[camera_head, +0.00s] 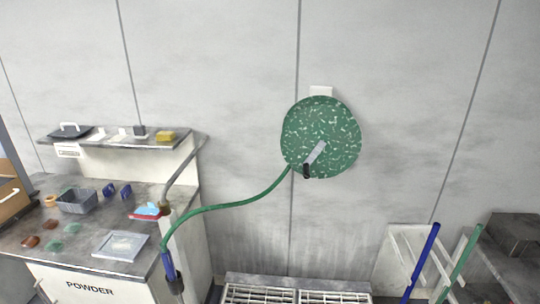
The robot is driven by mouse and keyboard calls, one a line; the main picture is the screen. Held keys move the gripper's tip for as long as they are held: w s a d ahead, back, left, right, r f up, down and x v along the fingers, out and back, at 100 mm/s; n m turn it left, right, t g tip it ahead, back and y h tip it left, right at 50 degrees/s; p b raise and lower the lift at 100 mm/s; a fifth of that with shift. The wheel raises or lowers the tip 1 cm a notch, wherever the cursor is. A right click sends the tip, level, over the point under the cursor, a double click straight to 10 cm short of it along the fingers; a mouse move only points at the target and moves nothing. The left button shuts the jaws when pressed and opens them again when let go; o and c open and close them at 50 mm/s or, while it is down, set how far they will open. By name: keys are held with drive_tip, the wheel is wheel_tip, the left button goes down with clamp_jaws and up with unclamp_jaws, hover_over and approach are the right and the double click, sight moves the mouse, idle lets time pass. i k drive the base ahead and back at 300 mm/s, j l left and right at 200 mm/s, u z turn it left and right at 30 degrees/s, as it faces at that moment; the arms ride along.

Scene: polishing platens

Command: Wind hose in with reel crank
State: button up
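The hose reel (335,120) is a round, green, speckled disc mounted on the grey wall, right of centre. Its crank (315,153) is a light grey arm on the disc face, slanting down and left to a dark handle (306,171) near the lower rim. The green hose (225,206) leaves the reel's lower left and sags across to the left. It ends at a blue nozzle (168,265) hanging by the counter's right end. My gripper does not show in the head view.
A counter (75,255) marked POWDER stands at left with a tray, a grey bin and small items. A shelf (120,138) is above it. White grates (290,295) lie below the reel. Blue and green poles (424,255) lean at right near a white frame.

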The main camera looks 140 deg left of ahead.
sight(306, 164)
drive_tip(key=u, duration=4.15)
